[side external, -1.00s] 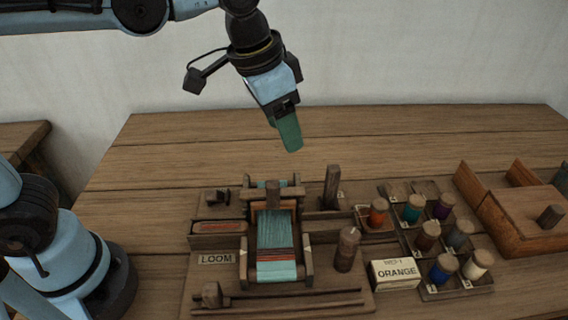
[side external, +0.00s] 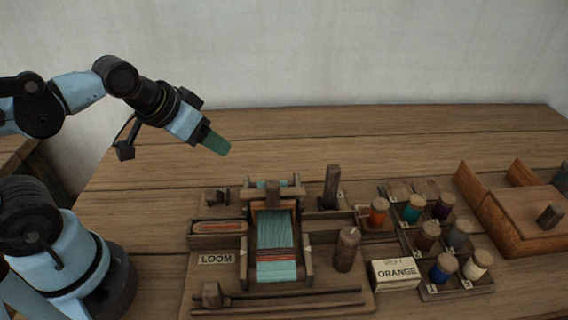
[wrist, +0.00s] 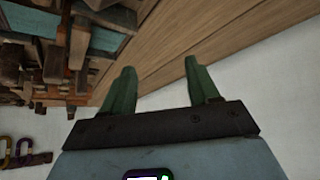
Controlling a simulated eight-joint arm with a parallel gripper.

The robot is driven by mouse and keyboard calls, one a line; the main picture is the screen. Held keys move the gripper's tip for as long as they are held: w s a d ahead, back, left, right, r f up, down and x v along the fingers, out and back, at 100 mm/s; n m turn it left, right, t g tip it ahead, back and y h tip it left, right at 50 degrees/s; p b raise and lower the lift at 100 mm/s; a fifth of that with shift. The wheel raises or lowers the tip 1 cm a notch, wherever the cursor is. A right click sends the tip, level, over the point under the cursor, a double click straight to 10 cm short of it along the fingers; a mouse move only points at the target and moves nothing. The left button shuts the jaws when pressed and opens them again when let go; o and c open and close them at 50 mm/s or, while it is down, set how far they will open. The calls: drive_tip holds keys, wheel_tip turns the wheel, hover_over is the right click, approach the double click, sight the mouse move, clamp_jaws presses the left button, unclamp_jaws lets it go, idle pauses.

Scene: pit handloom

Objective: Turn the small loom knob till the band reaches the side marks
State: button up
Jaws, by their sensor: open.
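The loom (side external: 309,265) stands on a wooden board, with teal cloth (side external: 276,228) stretched between its side rails. A dark reddish striped band (side external: 276,254) crosses the cloth near its front. A small pale mark (side external: 307,252) shows on the right rail, roughly level with the band; exact alignment is too small to judge. A small wooden knob (side external: 212,294) is at the board's front left, and another knob-like piece (side external: 222,195) sits further back; I cannot tell which turns the loom. My gripper (side external: 217,144) is open and empty, high above the table behind the loom; its green fingers show apart in the wrist view (wrist: 160,66).
Several thread spools (side external: 428,235) sit in a divided tray beyond. A wooden box (side external: 515,210) is at far right. The table behind the loom is clear.

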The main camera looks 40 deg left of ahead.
wheel_tip(320, 180, up, 7)
drive_tip(key=n+g, duration=0.5)
drive_tip(key=g, duration=0.2)
hover_over(350, 235)
wheel_tip(350, 235, down, 12)
drive_tip(key=shift+f, duration=0.1)
drive_tip(key=c, duration=1)
drive_tip(key=shift+m, duration=0.3)
drive_tip(key=shift+c, duration=0.2)
